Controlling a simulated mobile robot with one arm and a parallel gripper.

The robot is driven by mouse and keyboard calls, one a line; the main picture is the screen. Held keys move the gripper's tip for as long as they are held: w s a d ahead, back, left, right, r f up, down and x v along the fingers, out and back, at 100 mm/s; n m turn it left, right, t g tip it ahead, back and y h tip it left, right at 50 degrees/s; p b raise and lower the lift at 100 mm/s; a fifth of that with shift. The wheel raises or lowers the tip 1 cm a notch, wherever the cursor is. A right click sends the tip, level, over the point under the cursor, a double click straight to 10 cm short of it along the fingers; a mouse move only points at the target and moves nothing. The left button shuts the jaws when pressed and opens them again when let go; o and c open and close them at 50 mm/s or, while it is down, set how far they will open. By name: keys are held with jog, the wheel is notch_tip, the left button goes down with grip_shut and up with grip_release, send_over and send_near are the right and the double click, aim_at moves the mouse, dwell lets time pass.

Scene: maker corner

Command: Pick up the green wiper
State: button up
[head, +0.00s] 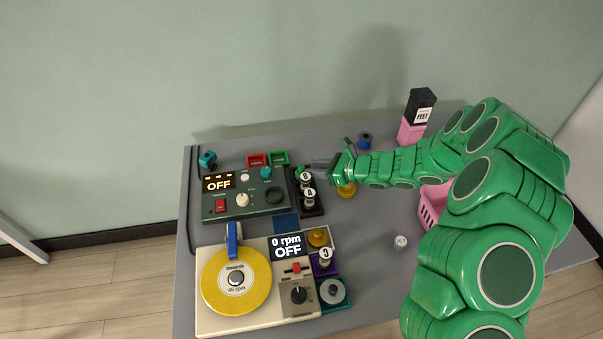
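My gripper (315,167) is at the end of the green arm, near the back middle of the grey table. Its grey fingers point left, just above and behind the bottles marked B (305,181) and A (310,197) in a dark rack. The fingers are small here, and I cannot tell their gap or whether they hold anything. No thing is clearly recognisable as a green wiper. A small green tray (279,157) sits at the back, left of the fingers, and a teal block (207,159) lies farther left. My arm hides part of the table's right side.
A control box (245,200) reading OFF stands left. In front of it is a turntable with a yellow disc (222,300). A red tray (257,160) sits beside the green one. The table's middle right is mostly clear.

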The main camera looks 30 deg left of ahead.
aim_at(304, 168)
jog(key=shift+x, duration=1.85)
grip_shut()
